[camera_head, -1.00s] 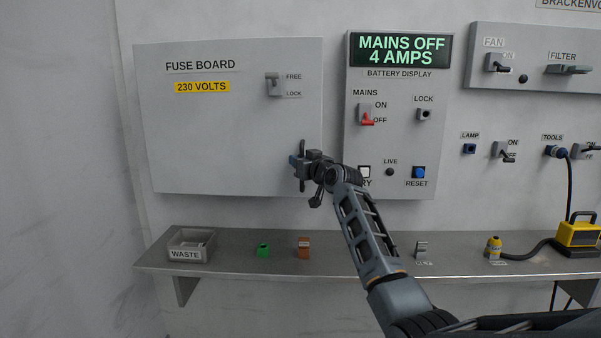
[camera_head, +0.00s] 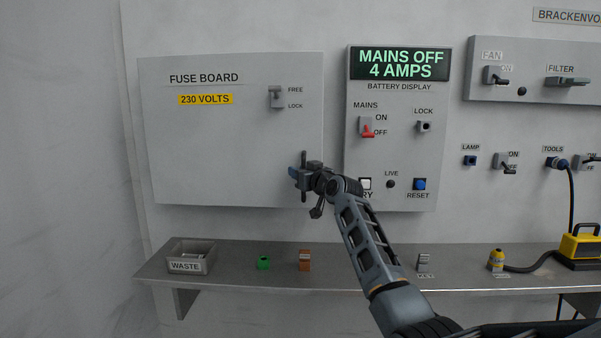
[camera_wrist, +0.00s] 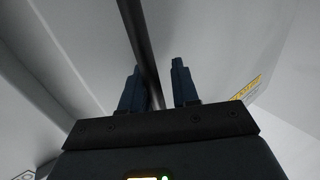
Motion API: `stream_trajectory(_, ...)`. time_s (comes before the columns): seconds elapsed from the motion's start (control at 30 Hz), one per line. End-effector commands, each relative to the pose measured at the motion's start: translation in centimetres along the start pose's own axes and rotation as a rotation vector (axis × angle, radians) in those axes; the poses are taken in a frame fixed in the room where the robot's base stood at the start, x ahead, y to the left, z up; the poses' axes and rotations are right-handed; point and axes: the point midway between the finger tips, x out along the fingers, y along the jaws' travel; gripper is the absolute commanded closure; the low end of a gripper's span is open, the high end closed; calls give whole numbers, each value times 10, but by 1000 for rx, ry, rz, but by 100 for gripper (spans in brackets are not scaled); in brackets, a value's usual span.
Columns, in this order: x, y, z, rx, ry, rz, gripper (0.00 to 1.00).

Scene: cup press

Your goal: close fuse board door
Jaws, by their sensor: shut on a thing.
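The fuse board door (camera_head: 225,150) is a large grey panel marked FUSE BOARD and 230 VOLTS, on the left of the wall. It looks flat, at or close to closed; any small gap cannot be told. A small latch (camera_head: 276,98) marked FREE and LOCK sits at its upper right, its lever up toward FREE. My gripper (camera_head: 303,174) is at the door's lower right, shut on the dark upright door handle (camera_head: 304,157). In the wrist view the handle bar (camera_wrist: 143,45) runs between the two fingers (camera_wrist: 157,88). My gripper hides part of the handle.
The battery display panel (camera_head: 397,150) stands just right of the door and reads MAINS OFF, 4 AMPS. Below, a metal shelf (camera_head: 350,270) holds a waste bin (camera_head: 191,257), a green piece (camera_head: 263,262), a brown piece (camera_head: 304,260) and a yellow box (camera_head: 580,246).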

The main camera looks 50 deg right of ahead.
Motion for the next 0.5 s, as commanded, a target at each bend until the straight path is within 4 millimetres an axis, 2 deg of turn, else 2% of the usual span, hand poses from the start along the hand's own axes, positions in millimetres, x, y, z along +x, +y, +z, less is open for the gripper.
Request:
stream_trajectory(0.03,3,-10,-5,-6,6,-12,77)
stream_trajectory(0.17,-10,-10,-4,-5,5,-12,77)
stream_trajectory(0.5,-64,0,-3,-1,5,1,77)
